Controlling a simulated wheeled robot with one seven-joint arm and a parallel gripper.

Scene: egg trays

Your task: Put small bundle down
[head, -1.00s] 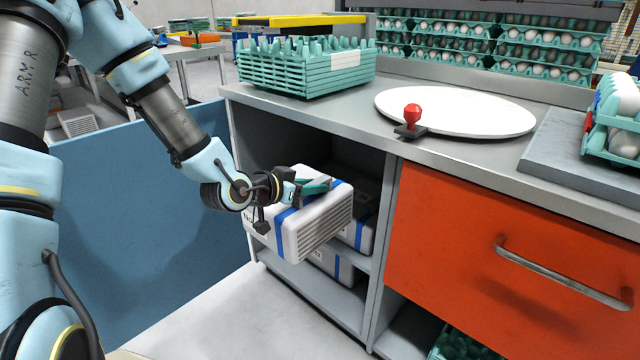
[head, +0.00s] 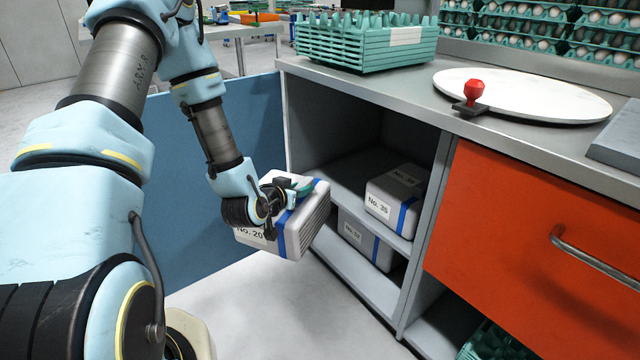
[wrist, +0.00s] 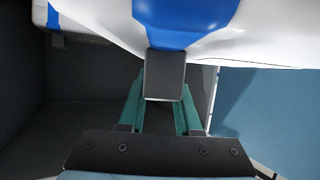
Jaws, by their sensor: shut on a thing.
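The small bundle (head: 305,222) is a pale grey-white stack with a blue band and a label reading No. 20. It hangs tilted in the air in front of the open cabinet in the head view. My gripper (head: 298,188) is shut on it at its top. In the wrist view the bundle (wrist: 250,30) fills the top of the picture, with its blue band in the middle. The green fingers of my gripper (wrist: 160,110) reach toward it; their tips are hidden behind a dark block.
The cabinet shelf (head: 345,185) holds another bundle, No. 35 (head: 388,200); one more (head: 362,240) sits below. A blue panel (head: 190,200) stands left. The counter (head: 400,85) carries green trays (head: 365,45), a white round board (head: 540,95) and a red-knobbed stamp (head: 473,95). Floor in front is clear.

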